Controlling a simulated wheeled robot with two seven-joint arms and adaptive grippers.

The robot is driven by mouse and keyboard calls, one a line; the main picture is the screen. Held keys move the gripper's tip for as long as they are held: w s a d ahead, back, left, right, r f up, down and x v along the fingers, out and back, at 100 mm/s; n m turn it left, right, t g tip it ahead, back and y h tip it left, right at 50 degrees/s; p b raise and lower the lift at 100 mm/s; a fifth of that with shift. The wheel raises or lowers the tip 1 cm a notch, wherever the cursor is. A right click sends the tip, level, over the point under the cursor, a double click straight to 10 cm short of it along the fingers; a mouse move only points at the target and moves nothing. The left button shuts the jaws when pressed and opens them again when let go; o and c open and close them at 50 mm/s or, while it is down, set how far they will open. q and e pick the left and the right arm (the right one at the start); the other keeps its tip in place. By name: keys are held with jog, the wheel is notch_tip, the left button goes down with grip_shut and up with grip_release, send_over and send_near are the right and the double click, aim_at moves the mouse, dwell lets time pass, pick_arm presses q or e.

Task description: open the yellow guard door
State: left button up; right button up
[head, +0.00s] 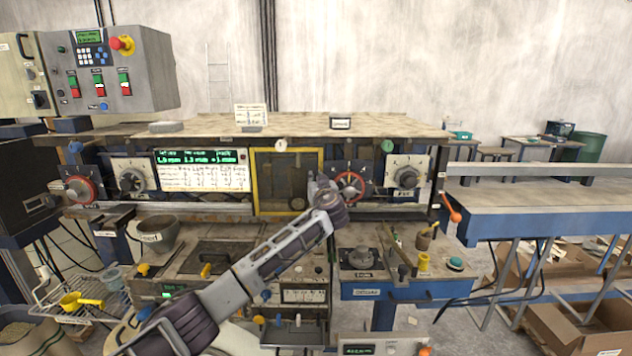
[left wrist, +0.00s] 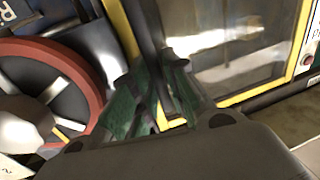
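The yellow guard door (head: 257,184), a yellow frame around a dark see-through panel, stands upright in the middle of the machine front and looks closed. My left gripper (head: 328,188) is at its right edge, in front of the red handwheel. In the left wrist view, the left gripper's green-padded fingers (left wrist: 154,82) converge with a narrow gap between them. A dark upright bar (left wrist: 148,35) beside the yellow frame (left wrist: 270,92) runs down into that gap. I cannot tell whether the fingers touch or grip it. My right gripper is not in view.
The red handwheel (head: 350,184) sits close right of the door; it also shows large in the left wrist view (left wrist: 85,70). A lit display panel (head: 203,170) is left of the door. A lower bench with knobs and a grey bowl (head: 158,235) lies below.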

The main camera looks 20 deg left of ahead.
pick_arm(q)
grip_shut()
jog(key=shift+s, duration=0.25)
